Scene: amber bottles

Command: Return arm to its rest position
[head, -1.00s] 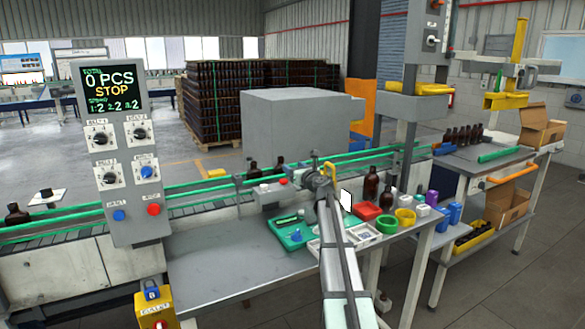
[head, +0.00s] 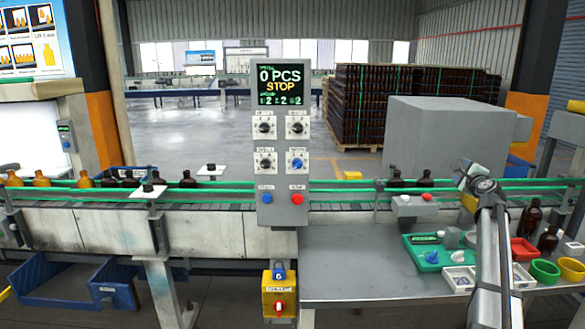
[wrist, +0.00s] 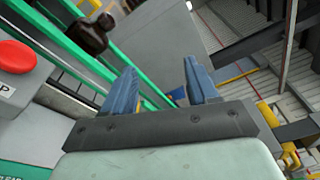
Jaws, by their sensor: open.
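My gripper (wrist: 160,88) shows in the wrist view with its two blue fingers spread apart and nothing between them. In the head view my arm reaches up at the right, and its end hangs over the back of the grey worktable near the conveyor (head: 345,188); the fingers cannot be made out there. In the wrist view a dark bottle (wrist: 92,32) stands beyond the green rail (wrist: 60,35), apart from the fingers. A red button (wrist: 15,56) is at the left edge.
A control panel (head: 281,140) reading STOP stands mid-view. A green tray (head: 428,257), red bin (head: 523,250), green bowl (head: 544,270) and brown bottles (head: 548,238) crowd the table's right. The table's left part (head: 350,265) is clear. A grey box (head: 445,135) stands behind the conveyor.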

